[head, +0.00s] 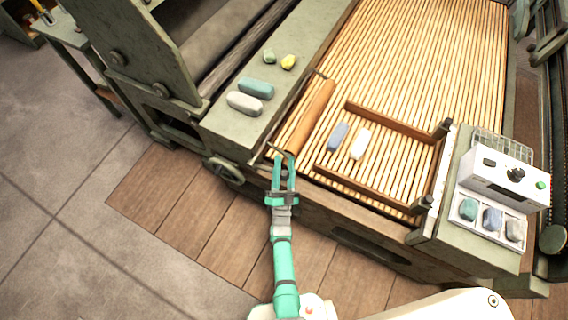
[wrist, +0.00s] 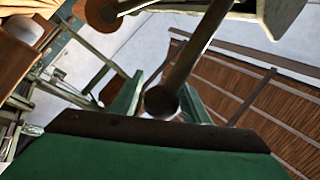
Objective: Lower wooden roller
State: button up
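The wooden roller (head: 310,115) is a long brown cylinder lying slantwise along the left side of the slatted bed. A thin metal handle (head: 275,149) shows at its near end. My gripper (head: 284,160) is at this near end, over the front edge of the press, with its two green fingers parted. In the wrist view, a dark round bar (wrist: 185,65) runs between the fingers of my gripper (wrist: 162,88), its blunt end facing the camera. I cannot tell whether the fingers touch the bar.
A blue block (head: 338,136) and a white block (head: 360,144) lie inside a wooden frame (head: 367,186) on the slatted bed (head: 400,60). Several coloured blocks rest on the green ledge (head: 226,122). A handwheel (head: 224,171) juts out left of my gripper. A white control box (head: 505,175) stands right.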

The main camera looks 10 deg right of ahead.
jog(key=shift+o, duration=0.3)
jog(key=v, duration=1)
jog(key=shift+s+f, duration=0.15)
jog(key=shift+s, duration=0.2)
jog(key=shift+a, duration=0.1)
jog(key=s+a+r+n+g+y, duration=0.2)
jog(key=s+a+r+n, duration=0.1)
jog(key=s, duration=0.4)
jog(key=s+a+r+n+g+y, duration=0.1)
jog(key=s+a+r+n+y, duration=0.15)
jog(key=s, duration=0.55)
jog(key=s+a+r+n+g+y, duration=0.1)
jog(key=s+r+n+g, duration=0.1)
jog(key=s+r, duration=0.3)
jog(key=s+a+r+n+g+y, duration=0.1)
jog(key=s+r+n, duration=0.3)
jog(key=r, duration=0.8)
jog(key=shift+s+a+r+g, duration=0.4)
jog(key=shift+s+a, duration=0.05)
